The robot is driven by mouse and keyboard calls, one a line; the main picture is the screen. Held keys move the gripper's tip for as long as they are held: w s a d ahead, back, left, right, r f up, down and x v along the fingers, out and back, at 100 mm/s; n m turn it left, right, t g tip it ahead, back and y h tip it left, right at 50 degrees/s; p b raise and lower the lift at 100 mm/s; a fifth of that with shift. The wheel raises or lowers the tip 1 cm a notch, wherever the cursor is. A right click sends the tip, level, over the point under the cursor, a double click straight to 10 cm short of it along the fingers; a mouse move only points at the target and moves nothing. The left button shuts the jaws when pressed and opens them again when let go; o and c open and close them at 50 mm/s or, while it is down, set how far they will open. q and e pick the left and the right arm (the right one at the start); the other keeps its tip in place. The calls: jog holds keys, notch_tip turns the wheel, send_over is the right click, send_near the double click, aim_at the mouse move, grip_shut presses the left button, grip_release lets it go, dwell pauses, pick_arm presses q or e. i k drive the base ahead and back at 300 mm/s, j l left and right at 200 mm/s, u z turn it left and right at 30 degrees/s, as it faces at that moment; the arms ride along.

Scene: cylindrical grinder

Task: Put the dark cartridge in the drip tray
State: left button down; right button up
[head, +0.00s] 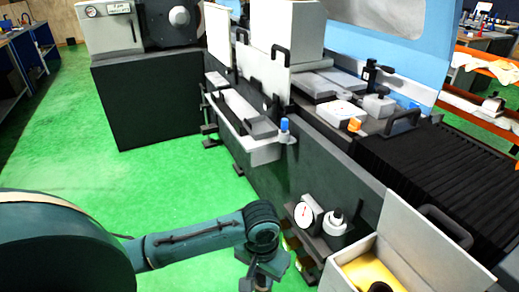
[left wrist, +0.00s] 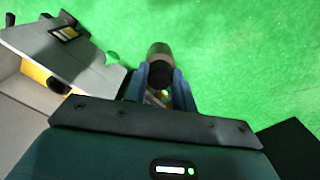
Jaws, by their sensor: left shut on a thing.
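My left gripper (left wrist: 158,92) is shut on a cylinder, which looks like the dark cartridge (left wrist: 159,74). Its near end is dark and its far part is brownish; it sits between the blue fingers, above the green floor. In the head view my left wrist (head: 262,235) is at bottom centre; the fingertips and the cartridge cannot be made out there. A long grey trough, which looks like the drip tray (head: 236,108), runs along the machine's front, farther off than my gripper. My right gripper is not in view.
An open grey box with yellow foam (head: 362,272) and a dark round thing stands at bottom right; its foam (left wrist: 36,72) also shows in the left wrist view. A dial gauge (head: 306,212) sits on a ledge nearby. A blue-capped bottle (head: 284,128) stands by the trough's near end. The green floor is clear.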

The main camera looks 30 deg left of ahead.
aim_at(260, 127)
jog(key=i+j, duration=0.15)
jog(key=j, duration=0.3)
jog(key=i+j+z, duration=0.1)
jog(key=j, duration=0.3)
jog(key=i+j, duration=0.2)
jog(key=j, duration=0.25)
jog(key=i+j+z, duration=0.15)
jog(key=j, duration=0.3)
jog(key=i+j, duration=0.15)
jog(key=j, duration=0.3)
jog(key=i+j+z, duration=0.1)
jog(key=j, duration=0.4)
